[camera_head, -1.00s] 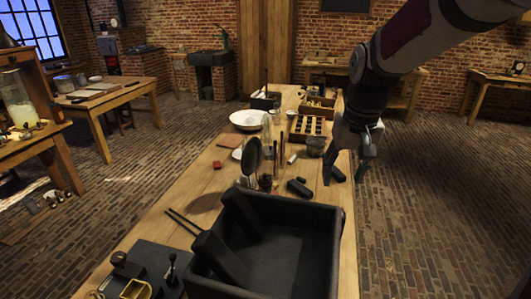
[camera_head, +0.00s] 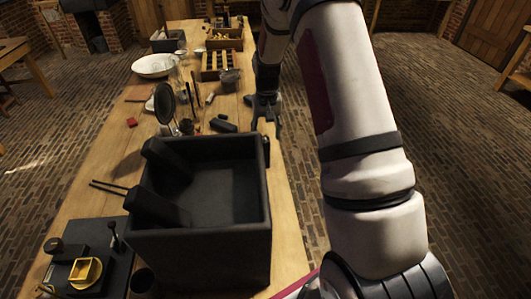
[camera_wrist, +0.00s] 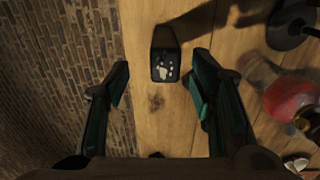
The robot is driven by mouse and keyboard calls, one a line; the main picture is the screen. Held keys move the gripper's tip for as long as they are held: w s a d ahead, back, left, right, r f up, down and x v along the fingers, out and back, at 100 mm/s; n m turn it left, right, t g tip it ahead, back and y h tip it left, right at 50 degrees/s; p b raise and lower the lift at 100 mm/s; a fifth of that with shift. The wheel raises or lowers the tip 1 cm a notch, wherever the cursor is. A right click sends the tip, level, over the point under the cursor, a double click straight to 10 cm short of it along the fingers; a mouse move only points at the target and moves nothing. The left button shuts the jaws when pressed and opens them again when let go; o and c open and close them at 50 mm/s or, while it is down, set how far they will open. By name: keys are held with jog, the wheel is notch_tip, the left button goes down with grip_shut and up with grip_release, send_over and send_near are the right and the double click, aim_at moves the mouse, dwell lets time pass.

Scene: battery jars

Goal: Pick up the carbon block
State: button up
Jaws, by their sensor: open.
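The carbon block (camera_wrist: 165,52) is a dark block with pale flecks on its near end face, lying on the wooden table close to its edge in the wrist view. My gripper (camera_wrist: 160,72) is open, with its green-black fingers on either side of the block's near end and apart from it. Nothing is held. In the head view my gripper (camera_head: 265,126) hangs at the table's right edge. A dark block (camera_head: 223,124) lies on the table just left of it; I cannot tell whether it is the one in the wrist view.
A large black open box (camera_head: 215,245) with dark plates leaning inside stands nearer on the table. A round dark disc on a stand (camera_head: 165,103), a white bowl (camera_head: 153,66) and a wooden rack (camera_head: 222,66) stand farther back. A red-filled glass vessel (camera_wrist: 288,95) shows right of my gripper.

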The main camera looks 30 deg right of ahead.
aim_at(265, 150)
jog(key=f, duration=0.2)
jog(key=f+p, duration=0.1)
jog(key=f, duration=0.5)
jog(key=shift+w+a, duration=0.1)
jog(key=shift+a, duration=0.15)
grip_shut()
